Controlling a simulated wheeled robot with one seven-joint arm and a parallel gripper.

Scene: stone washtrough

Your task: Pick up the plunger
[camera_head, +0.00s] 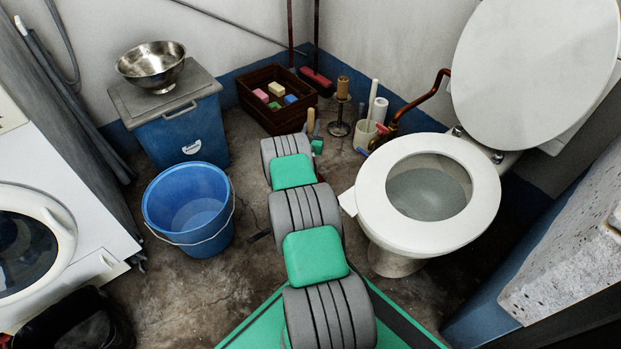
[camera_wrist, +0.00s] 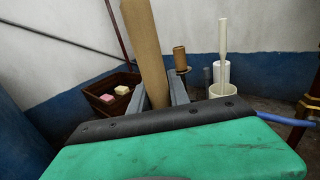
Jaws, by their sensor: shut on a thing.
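The plunger shows as a tan wooden handle (camera_wrist: 146,50), large and close in the wrist view, rising out of the top of the frame. My gripper (camera_wrist: 160,92) is shut on this handle, with a grey finger on each side of it. In the head view only a short piece of the handle (camera_head: 311,121) shows beyond my arm. The plunger's cup is not visible in either view, and my gripper is mostly hidden behind my arm links in the head view.
A wooden crate (camera_head: 244,100) with coloured blocks stands behind my gripper, left of a paper-roll stand (camera_head: 340,126). A white brush holder (camera_head: 363,138) is to the right. The toilet (camera_head: 379,208) is close on the right; a blue bucket (camera_head: 160,212) stands left.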

